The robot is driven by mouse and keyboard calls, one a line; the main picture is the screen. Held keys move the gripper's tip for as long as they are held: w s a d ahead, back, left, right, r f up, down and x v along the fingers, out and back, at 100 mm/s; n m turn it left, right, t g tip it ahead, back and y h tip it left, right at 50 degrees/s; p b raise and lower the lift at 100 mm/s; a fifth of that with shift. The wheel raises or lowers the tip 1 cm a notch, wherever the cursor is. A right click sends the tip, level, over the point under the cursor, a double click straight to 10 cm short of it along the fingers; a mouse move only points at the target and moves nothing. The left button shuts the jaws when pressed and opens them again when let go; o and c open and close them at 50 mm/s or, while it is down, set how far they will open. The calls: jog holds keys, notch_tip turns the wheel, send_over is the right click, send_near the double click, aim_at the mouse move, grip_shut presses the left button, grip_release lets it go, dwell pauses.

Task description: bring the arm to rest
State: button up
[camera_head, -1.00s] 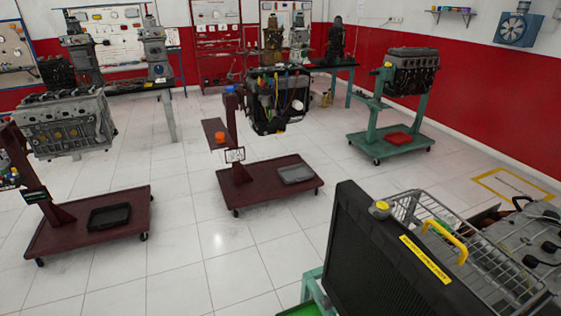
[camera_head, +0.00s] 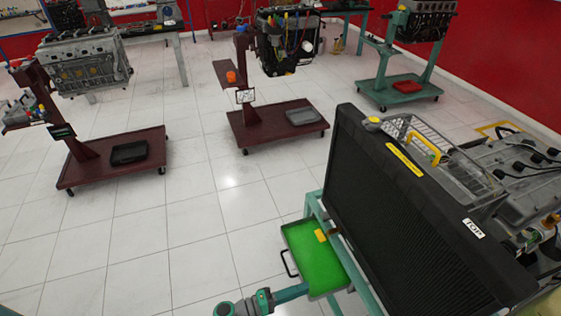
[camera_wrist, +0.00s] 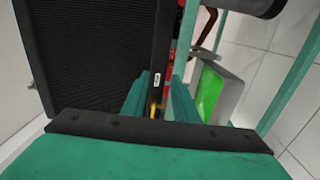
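My gripper (camera_wrist: 161,84) shows in the wrist view as two teal fingers beyond a dark bar. The fingers stand apart with a narrow gap, and I see nothing clearly held. A small red and yellow detail shows through the gap; I cannot tell what it is. In the head view, part of my arm (camera_head: 265,300) reaches in low, below the green tray, and its fingertips cannot be made out. In the wrist view the dark radiator (camera_wrist: 90,55) fills the upper left, close to the fingers.
The black radiator (camera_head: 400,215) on its teal stand (camera_head: 312,210) fills the right. A green tray (camera_head: 303,248) holding a yellow block (camera_head: 321,236) is beside it. An engine (camera_head: 520,165) lies behind. Maroon engine stands (camera_head: 110,180) are farther back. White floor (camera_head: 190,240) is clear at left.

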jog(key=s+a+f+n+y, duration=0.2)
jog(key=s+f+y, duration=0.8)
jog(key=s+f, duration=0.5)
jog(key=s+a+r+t+y, duration=0.1)
jog(key=s+a+r+y, duration=0.1)
jog(key=s+a+y, duration=0.3)
jog(key=s+r+m+t+y, duration=0.1)
jog(key=s+r+m+t, duration=0.2)
jog(key=r, duration=1.3)
jog(key=s+r+m+t+y, duration=0.1)
jog(key=s+r+t, duration=0.4)
jog(key=r, duration=1.2)
jog(key=shift+s+d+r+m, duration=0.15)
jog(key=shift+s+d+m, duration=0.25)
jog(key=shift+m, duration=0.5)
